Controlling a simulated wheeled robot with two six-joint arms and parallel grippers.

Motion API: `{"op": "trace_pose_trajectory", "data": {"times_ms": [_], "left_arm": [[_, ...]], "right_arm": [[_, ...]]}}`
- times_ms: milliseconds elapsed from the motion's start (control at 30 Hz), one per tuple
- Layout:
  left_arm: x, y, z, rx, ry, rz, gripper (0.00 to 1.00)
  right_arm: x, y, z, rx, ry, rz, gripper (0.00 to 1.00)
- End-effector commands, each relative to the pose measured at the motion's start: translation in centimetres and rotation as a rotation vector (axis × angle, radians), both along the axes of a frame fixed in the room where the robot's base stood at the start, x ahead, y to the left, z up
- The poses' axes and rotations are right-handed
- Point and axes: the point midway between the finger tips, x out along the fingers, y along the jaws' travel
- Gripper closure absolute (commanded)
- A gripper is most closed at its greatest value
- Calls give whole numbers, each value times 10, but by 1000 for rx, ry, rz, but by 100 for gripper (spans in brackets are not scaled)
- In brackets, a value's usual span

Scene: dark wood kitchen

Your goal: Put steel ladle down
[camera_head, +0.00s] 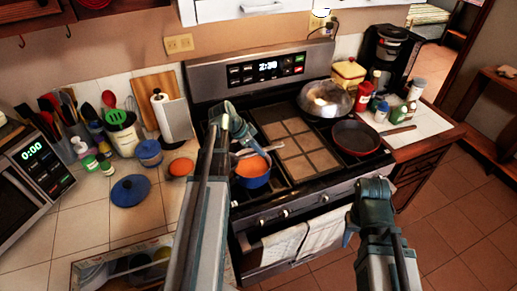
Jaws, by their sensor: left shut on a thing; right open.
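My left gripper (236,128) is over the left part of the stove, just behind and above a blue pot (256,183) with orange contents. It is shut on what looks like the steel ladle (245,153), a thin grey piece by the pot's rim. The rest of the ladle is hidden or too small to make out, and I cannot tell whether it touches the pot. My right gripper (369,205) is open and empty in front of the oven door, at the right.
The stove (285,150) also holds a domed steel pan (325,98) and a dark frying pan (356,138). A blue lid (131,189) and an orange-filled dish (181,167) sit on the left counter. Bare tiles (85,225) show near the front left.

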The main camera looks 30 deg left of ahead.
Motion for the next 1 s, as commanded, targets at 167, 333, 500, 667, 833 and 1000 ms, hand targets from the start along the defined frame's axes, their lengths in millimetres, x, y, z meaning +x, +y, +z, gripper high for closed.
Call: {"op": "trace_pose_trajectory", "data": {"times_ms": [167,333,500,667,833,1000], "left_arm": [[0,0,-1,0,0,0,64],[0,0,0,0,0,0,45],[0,0,0,0,0,0,45],[0,0,7,0,0,0,45],[-6,4,30,-1,1,2,45],[-18,15,58,0,0,2,45]], "right_arm": [[0,0,0,0,0,0,50],[0,0,0,0,0,0,50],[0,0,0,0,0,0,50],[0,0,7,0,0,0,50],[0,0,30,0,0,0,50],[0,0,58,1,0,-4,50]]}}
